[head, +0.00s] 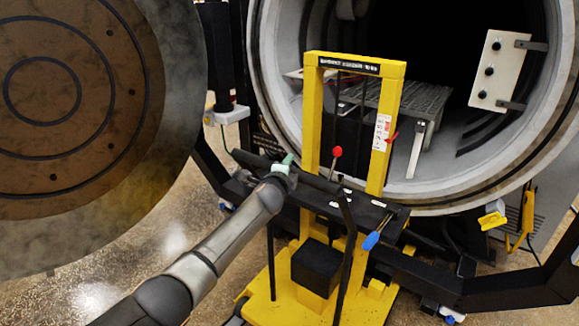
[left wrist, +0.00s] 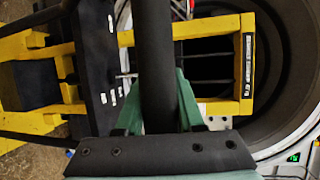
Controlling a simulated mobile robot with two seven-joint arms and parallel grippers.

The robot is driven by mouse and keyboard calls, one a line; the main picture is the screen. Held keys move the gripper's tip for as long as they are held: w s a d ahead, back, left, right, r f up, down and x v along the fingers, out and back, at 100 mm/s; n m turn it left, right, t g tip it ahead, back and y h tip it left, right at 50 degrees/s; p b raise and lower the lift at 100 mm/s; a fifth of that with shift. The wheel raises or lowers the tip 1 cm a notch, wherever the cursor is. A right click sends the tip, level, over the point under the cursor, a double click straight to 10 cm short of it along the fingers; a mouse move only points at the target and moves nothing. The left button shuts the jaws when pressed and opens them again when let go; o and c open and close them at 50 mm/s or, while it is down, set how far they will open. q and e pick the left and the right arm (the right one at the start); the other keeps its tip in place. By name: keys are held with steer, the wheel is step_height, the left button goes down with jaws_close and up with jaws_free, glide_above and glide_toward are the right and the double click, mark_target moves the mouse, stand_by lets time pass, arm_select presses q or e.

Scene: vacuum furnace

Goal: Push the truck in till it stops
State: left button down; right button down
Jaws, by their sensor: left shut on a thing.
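The yellow truck (head: 311,120) stands upright on the floor in front of the open round furnace chamber (head: 455,60). Its yellow mast also shows in the left wrist view (left wrist: 247,65). My left gripper (head: 286,162) reaches the truck's near left side. In the left wrist view its green fingers (left wrist: 157,105) are on both sides of a black handle bar (left wrist: 156,50), and it is shut on that bar. Whether the truck touches the furnace frame cannot be told. My right gripper is not in view.
The open furnace door (head: 75,110) fills the left. A grey slatted hearth (head: 425,100) lies inside the chamber behind the mast. A black frame (head: 515,292) runs along the right. A red-knobbed lever (head: 337,152) and a blue handle (head: 371,240) are on the truck. Speckled floor (head: 150,250) is clear at left.

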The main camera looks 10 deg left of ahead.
arm_select(q)
steer(key=shift+s+r, duration=0.1)
steer(key=shift+r, duration=0.05)
steer(key=c, duration=0.7)
jaws_free()
steer(key=shift+s, duration=0.1)
steer(key=shift+o, duration=0.9)
steer(key=shift+a, duration=0.1)
steer(key=s+r+p, duration=0.2)
steer(key=s, duration=1)
steer(key=shift+s+r, duration=0.1)
